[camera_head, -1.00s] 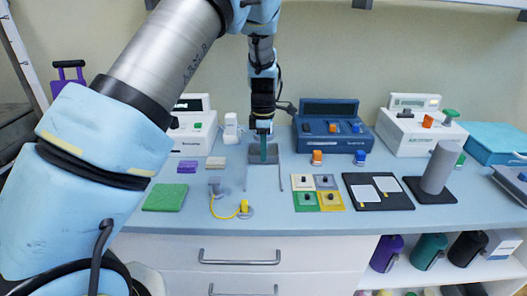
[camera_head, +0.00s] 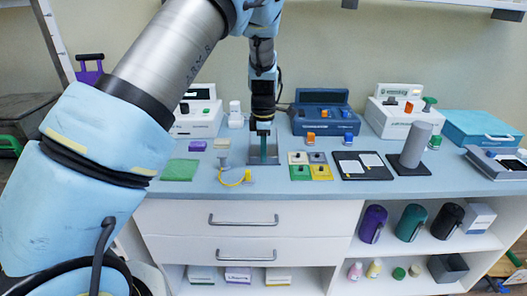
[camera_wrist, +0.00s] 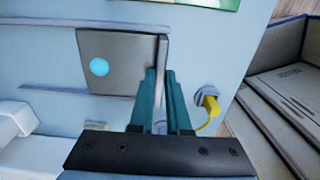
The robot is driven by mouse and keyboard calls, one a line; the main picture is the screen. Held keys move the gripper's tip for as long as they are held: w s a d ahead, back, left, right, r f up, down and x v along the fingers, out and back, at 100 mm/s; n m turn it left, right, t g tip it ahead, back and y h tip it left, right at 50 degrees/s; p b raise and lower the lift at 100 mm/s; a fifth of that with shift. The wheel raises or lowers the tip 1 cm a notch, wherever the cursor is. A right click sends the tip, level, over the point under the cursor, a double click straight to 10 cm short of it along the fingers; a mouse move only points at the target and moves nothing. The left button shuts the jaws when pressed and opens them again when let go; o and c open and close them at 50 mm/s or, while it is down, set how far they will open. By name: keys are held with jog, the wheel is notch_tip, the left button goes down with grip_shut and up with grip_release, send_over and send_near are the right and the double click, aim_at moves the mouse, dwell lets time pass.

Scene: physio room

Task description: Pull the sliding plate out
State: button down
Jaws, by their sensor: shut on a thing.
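The sliding plate is a flat grey panel (camera_wrist: 112,75) with an upright grip edge (camera_wrist: 162,62) and a bright blue dot, seen in the wrist view. In the head view it is a small grey shape (camera_head: 271,160) low on the blue-grey counter (camera_head: 215,192). My gripper (camera_head: 263,158) points down over it. In the wrist view the teal fingers (camera_wrist: 160,95) are shut on the plate's upright edge. The fingers hide the lower part of that edge.
A yellow-corded plug (camera_head: 247,176) sits just left of the plate; its yellow end (camera_wrist: 209,108) is close beside my fingers. Coloured switch tiles (camera_head: 320,172) stand to the right. A blue device (camera_head: 323,118) stands behind. Drawers (camera_head: 243,220) lie below the counter's front edge.

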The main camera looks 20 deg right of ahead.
jog(key=c, duration=0.9)
grip_release()
notch_tip(320, 180, up, 11)
jog(key=b, duration=0.2)
jog(key=shift+f+b, duration=0.1)
jog(key=shift+b, duration=0.2)
jog(key=w+a+m, duration=0.2)
jog(key=a+m, duration=0.1)
jog(key=a, duration=0.9)
jog(key=s+a+m, duration=0.3)
jog(key=s+a, duration=0.1)
jog(key=a, duration=0.4)
jog(key=s+a+f+m+t, duration=0.1)
jog(key=s+a+m, duration=0.3)
jog(key=a, duration=0.4)
jog(key=s+a+f+m, duration=0.1)
jog(key=s+a+m, duration=0.3)
jog(key=a, duration=0.4)
jog(key=shift+s+a+t, duration=0.25)
jog(key=shift+s+t, duration=0.05)
jog(key=shift+s, duration=0.2)
